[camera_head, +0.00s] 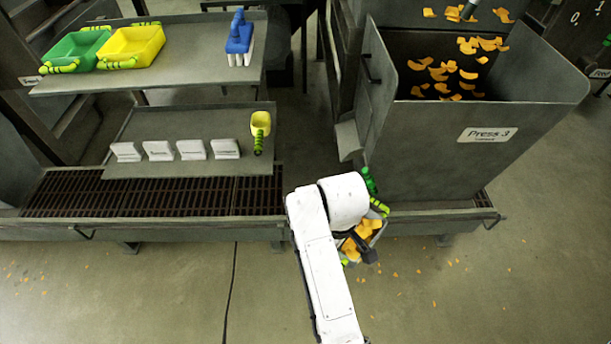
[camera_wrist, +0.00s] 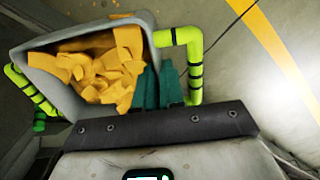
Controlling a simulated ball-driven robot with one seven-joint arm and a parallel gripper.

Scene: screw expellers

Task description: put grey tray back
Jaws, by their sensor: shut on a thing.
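The grey tray (camera_wrist: 62,93) has yellow-green handles with black bands and is loaded with orange pieces (camera_wrist: 105,68). My gripper (camera_wrist: 157,86) is shut on the tray at its right side in the wrist view, beside the right handle (camera_wrist: 193,62); the exact contact is hard to see. In the head view the tray (camera_head: 379,232) hangs in front of the press's lower edge, over the floor, partly hidden behind my arm. It looks tilted there. My gripper (camera_head: 365,251) shows as a dark part at the arm's end.
Press 3 (camera_head: 430,160), a grey hopper with orange pieces inside, stands right of centre. At left, an upper shelf (camera_head: 190,75) bears green (camera_head: 75,48) and yellow (camera_head: 131,46) trays and a blue fork-like tool (camera_head: 240,42). A lower shelf (camera_head: 170,125) bears white labels and a yellow scoop (camera_head: 260,125).

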